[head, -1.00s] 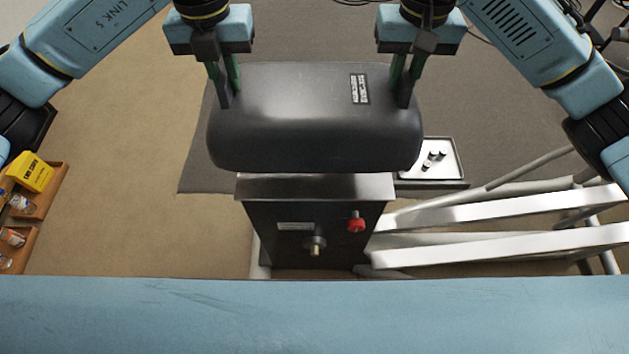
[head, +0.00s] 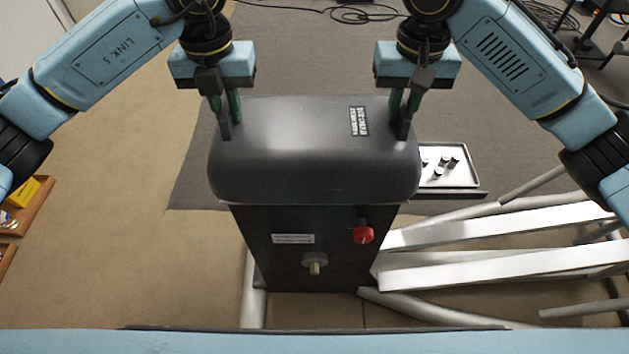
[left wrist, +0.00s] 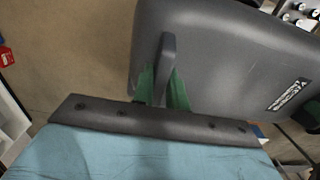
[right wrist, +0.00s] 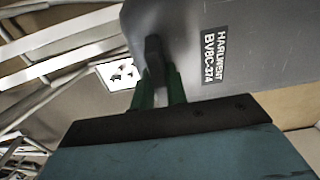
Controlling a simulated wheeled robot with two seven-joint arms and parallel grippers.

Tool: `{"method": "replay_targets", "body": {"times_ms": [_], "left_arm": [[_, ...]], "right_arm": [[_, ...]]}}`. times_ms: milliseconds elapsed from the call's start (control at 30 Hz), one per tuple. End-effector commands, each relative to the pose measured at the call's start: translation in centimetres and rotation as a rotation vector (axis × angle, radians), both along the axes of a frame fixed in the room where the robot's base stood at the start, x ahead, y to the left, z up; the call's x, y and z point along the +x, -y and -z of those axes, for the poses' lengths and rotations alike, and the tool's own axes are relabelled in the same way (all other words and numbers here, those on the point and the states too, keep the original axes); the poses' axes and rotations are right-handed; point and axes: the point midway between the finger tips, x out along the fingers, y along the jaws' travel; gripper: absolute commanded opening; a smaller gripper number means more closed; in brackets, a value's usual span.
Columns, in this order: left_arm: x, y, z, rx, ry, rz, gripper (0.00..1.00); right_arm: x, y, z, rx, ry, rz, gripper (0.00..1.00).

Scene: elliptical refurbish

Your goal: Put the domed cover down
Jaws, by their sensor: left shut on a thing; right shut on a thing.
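My left gripper (head: 226,120) is shut on the left part, and my right gripper (head: 402,120) on the right part. The cover also shows in the left wrist view (left wrist: 225,60) and the right wrist view (right wrist: 195,45). Directly below it in the head view is a dark box-shaped machine body (head: 290,240) with a red knob and a brass fitting. I cannot tell whether the cover touches it.
A tray (head: 455,182) with small dark parts lies behind at right. White frame bars (head: 500,235) run out to the right of the machine body. Wooden bins (head: 30,215) stand at the far left. The floor left of the body is clear.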

Motion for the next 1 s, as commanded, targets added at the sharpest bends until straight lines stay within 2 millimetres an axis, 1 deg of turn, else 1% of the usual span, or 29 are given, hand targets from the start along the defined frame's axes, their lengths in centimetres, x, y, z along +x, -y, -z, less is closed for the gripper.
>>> {"method": "replay_targets", "body": {"times_ms": [467,667,1000], "left_arm": [[0.0,-0.1,0.1,0.001,0.002,-0.002,0.00],[0.0,-0.1,0.7,0.001,0.001,-0.002,0.00],[0.0,-0.1,2.5,0.001,0.001,-0.002,0.00]], "right_arm": [[0.0,0.1,0.1,-0.001,0.002,0.002,0.00],[0.0,0.1,0.7,-0.001,0.001,0.002,0.00],[0.0,0.1,2.5,-0.001,0.001,0.002,0.00]]}}
